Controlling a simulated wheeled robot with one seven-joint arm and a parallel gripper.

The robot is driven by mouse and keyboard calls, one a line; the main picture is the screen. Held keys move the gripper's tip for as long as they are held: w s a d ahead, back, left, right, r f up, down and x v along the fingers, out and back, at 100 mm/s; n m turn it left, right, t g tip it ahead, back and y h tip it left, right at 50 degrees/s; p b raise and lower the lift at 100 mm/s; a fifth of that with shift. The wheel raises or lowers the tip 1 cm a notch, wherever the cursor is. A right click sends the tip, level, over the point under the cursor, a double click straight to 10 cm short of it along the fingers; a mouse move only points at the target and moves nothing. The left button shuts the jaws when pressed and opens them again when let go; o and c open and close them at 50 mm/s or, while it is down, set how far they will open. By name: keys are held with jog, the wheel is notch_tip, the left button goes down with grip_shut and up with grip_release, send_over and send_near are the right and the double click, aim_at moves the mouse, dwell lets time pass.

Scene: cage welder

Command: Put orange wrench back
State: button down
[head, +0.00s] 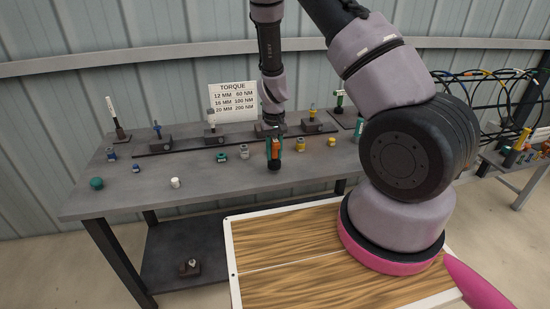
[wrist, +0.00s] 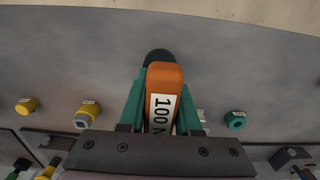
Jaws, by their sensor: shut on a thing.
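The orange wrench (wrist: 165,75) is between the teal fingers of my gripper (wrist: 160,95) in the wrist view. A white label on it reads "100 N", the rest cut off by the gripper body. A dark round part shows just beyond its orange end. In the head view my gripper (head: 273,147) is shut on the orange wrench (head: 275,150) above the front middle of the grey workbench (head: 130,198). The wrench appears upright; whether its lower end touches the bench I cannot tell.
A dark rail (head: 165,146) with several upright fixtures runs along the back of the bench. A torque sign (head: 233,100) stands behind it. Small coloured sockets, including a white one (head: 175,183) and a green one (head: 96,183), sit around. The front left of the bench is mostly clear.

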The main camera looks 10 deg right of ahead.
jog(key=shift+f, duration=0.95)
jog(key=c, duration=0.6)
grip_release()
jog(key=shift+a+f, duration=0.1)
